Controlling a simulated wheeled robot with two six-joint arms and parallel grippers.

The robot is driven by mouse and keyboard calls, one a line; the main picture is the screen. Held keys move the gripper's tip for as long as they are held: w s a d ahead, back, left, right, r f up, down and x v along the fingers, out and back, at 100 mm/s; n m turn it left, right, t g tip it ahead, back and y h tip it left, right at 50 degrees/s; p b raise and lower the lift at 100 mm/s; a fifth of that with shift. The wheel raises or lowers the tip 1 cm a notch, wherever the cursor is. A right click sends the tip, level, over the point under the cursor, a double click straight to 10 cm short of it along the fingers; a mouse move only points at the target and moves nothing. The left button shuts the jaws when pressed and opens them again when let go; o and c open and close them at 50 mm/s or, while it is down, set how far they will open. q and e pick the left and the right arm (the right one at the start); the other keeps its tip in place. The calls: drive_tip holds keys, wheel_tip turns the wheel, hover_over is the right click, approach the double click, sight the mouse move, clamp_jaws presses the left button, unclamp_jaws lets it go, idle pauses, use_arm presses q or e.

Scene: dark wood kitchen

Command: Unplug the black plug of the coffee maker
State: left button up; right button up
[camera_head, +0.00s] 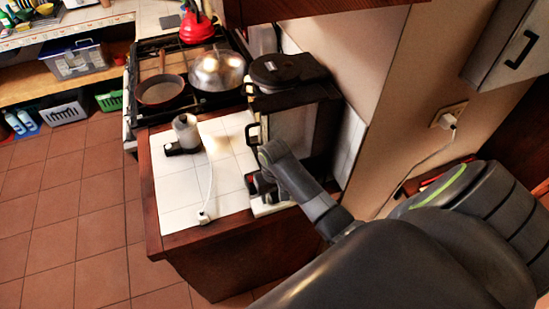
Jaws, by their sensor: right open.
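My right gripper (262,186) is at the front edge of the white-tiled counter, low beside a tall dark appliance (322,120) with a round black lid. It is open; its fingers are small and partly hidden by my own arm. The tall appliance may be the coffee maker, but I cannot be sure. I cannot make out a black plug. My left gripper is not in view.
A wall outlet (447,116) on the right holds a white plug with a hanging cord. A stove with a pan (160,90), a metal-lidded pot (217,71) and a red kettle (196,27) is behind. Tiled floor (70,215) is clear at left.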

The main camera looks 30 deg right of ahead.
sight(275, 193)
clamp_jaws()
idle(0.3)
drive_tip(key=shift+r, duration=0.1)
drive_tip(key=shift+r, duration=2.95)
